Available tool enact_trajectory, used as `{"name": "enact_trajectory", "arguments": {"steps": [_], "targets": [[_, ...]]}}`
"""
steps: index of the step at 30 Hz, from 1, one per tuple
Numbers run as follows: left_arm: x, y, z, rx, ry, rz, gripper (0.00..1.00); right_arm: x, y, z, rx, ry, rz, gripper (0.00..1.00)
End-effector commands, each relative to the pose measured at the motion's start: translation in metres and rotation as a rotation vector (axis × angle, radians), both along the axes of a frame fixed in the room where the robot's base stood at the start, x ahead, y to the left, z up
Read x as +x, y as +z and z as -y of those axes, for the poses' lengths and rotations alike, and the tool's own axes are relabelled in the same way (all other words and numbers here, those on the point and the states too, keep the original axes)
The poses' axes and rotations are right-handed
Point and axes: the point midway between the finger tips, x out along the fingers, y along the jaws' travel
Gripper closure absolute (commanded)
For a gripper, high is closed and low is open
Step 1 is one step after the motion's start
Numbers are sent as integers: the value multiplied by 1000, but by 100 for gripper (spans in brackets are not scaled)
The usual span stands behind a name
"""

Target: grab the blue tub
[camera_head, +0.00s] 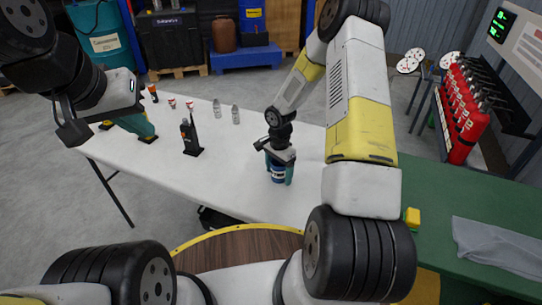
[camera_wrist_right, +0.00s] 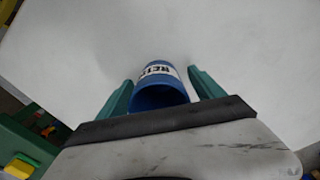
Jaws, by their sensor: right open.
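The blue tub (camera_head: 278,173) stands on the white table, with a white label that shows in the right wrist view (camera_wrist_right: 158,84). My right gripper (camera_head: 279,170) comes down over it from above. Its two teal fingers stand on either side of the tub, with a gap visible on each side in the right wrist view (camera_wrist_right: 163,92). It is open. Part of the tub is hidden by the fingers and the gripper body. My left gripper (camera_head: 140,126) is over the far left end of the table, away from the tub; its finger gap is not clear.
A black radio (camera_head: 190,136) stands on the white table (camera_head: 235,180) left of the tub. Two grey canisters (camera_head: 217,108) and small red-and-white items (camera_head: 189,104) stand further back. The green table (camera_head: 440,210) at right holds a yellow block (camera_head: 412,217) and a grey cloth (camera_head: 497,246).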

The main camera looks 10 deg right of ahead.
Motion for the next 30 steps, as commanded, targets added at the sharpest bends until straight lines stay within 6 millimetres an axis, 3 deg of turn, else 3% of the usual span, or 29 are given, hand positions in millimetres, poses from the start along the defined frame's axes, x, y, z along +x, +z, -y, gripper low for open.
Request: {"name": "enact_trajectory", "arguments": {"steps": [5,15,17,25,30], "targets": [[0,0,0,0,0,0,100,0,0,0,-1,0,1,23],[0,0,0,0,0,0,100,0,0,0,-1,0,1,88],[0,0,0,0,0,0,100,0,0,0,-1,0,1,96],[0,0,0,0,0,0,100,1,2,0,0,0,1,96],[0,0,0,0,0,0,100,1,13,0,-2,0,2,96]]}}
